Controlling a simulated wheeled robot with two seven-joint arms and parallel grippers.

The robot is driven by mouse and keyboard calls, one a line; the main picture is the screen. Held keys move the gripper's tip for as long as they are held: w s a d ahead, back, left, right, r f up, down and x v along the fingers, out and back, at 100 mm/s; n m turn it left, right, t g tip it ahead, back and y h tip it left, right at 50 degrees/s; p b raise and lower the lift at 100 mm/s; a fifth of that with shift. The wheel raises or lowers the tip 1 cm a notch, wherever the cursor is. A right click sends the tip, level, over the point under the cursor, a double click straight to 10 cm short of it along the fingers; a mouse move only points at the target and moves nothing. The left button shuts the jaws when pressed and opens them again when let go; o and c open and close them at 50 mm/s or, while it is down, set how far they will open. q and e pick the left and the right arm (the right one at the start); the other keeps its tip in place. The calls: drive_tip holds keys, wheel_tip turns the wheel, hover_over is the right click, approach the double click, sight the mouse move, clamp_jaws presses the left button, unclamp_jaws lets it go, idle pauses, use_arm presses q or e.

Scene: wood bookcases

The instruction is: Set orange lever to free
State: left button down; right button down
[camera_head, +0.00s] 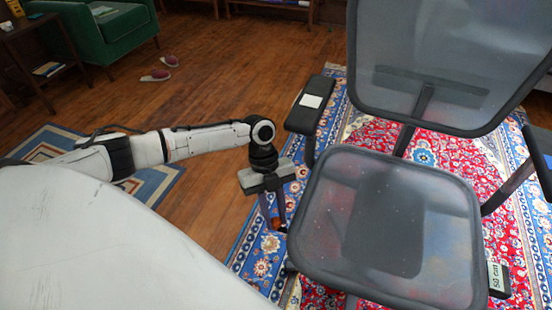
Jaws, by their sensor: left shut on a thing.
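A grey mesh office chair stands to the right, with its seat (385,225) and backrest (450,60) facing me. My left gripper (276,226) points down beside the left edge of the seat, below the left armrest (311,105). It is shut on the orange lever (275,224), a small orange piece showing between its fingertips. The rest of the lever and its joint with the chair are hidden by the gripper and the seat. My right gripper is not in view.
A white label lies on the left armrest, and a "50 cm" label (495,277) is at the seat's right. The chair stands on a red and blue rug (340,297). A green armchair (105,30), a side table (35,45) and slippers (157,75) are far left.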

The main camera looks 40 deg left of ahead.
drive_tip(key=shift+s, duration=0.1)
use_arm(q)
drive_tip(key=c, duration=1.6)
unclamp_jaws()
drive_tip(key=shift+c, duration=0.2)
drive_tip(key=shift+o, duration=0.6)
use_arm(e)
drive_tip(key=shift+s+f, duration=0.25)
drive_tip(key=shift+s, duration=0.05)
use_arm(q)
drive_tip(key=p+v, duration=0.1)
drive_tip(key=v, duration=0.6)
drive_tip(key=shift+r+p, duration=0.25)
drive_tip(key=shift+p, duration=0.15)
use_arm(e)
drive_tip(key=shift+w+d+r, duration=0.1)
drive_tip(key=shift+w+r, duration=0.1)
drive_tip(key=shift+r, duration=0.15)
